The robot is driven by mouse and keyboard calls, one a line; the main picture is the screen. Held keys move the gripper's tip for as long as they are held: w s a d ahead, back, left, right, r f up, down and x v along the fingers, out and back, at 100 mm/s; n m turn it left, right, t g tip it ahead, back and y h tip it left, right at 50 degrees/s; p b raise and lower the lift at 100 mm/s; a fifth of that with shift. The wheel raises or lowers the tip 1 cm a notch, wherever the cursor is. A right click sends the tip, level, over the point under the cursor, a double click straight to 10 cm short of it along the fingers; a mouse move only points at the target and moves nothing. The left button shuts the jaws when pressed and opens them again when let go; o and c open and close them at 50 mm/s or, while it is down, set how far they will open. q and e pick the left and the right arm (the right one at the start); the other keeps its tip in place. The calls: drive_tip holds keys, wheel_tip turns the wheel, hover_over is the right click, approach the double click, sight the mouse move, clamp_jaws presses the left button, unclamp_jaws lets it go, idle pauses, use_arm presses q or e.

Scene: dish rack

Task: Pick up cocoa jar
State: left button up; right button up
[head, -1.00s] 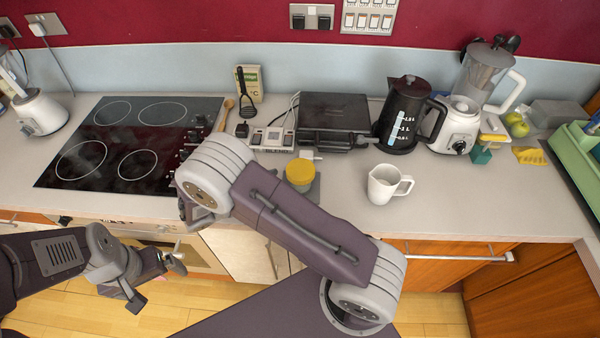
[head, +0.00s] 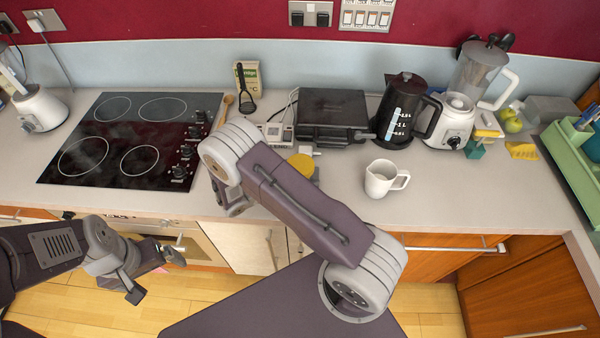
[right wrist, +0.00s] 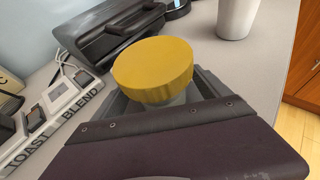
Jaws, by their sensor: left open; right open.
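The cocoa jar, with its yellow lid (head: 301,164), stands on the counter behind my right arm; its lower part is hidden in the head view. In the right wrist view the yellow lid (right wrist: 153,70) fills the middle, with a bit of pale jar body below it. My right gripper (right wrist: 160,98) is open, with a dark finger showing on either side of the jar; contact cannot be told. My left gripper (head: 154,276) is open and empty, low in front of the oven.
A white mug (head: 381,180) stands to the right of the jar. Behind are a black grill (head: 331,115), a kettle (head: 404,115) and a toast-and-blend panel (head: 274,134). The hob (head: 130,140) is at left. Counter right of the mug is clear.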

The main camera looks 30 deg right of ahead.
sight(300, 164)
drive_tip(key=c, duration=1.8)
drive_tip(key=shift+c, duration=0.2)
drive_tip(key=shift+r, duration=0.15)
drive_tip(key=shift+r, duration=0.35)
wheel_tip(300, 164, up, 3)
drive_tip(key=shift+f+b, duration=0.1)
drive_tip(key=shift+b, duration=0.2)
drive_tip(key=s+d+r+b, duration=0.1)
drive_tip(key=s+d+r, duration=0.4)
drive_tip(key=s, duration=0.5)
wheel_tip(300, 164, up, 2)
drive_tip(key=shift+s+d+r, duration=0.15)
drive_tip(key=shift+s, duration=0.05)
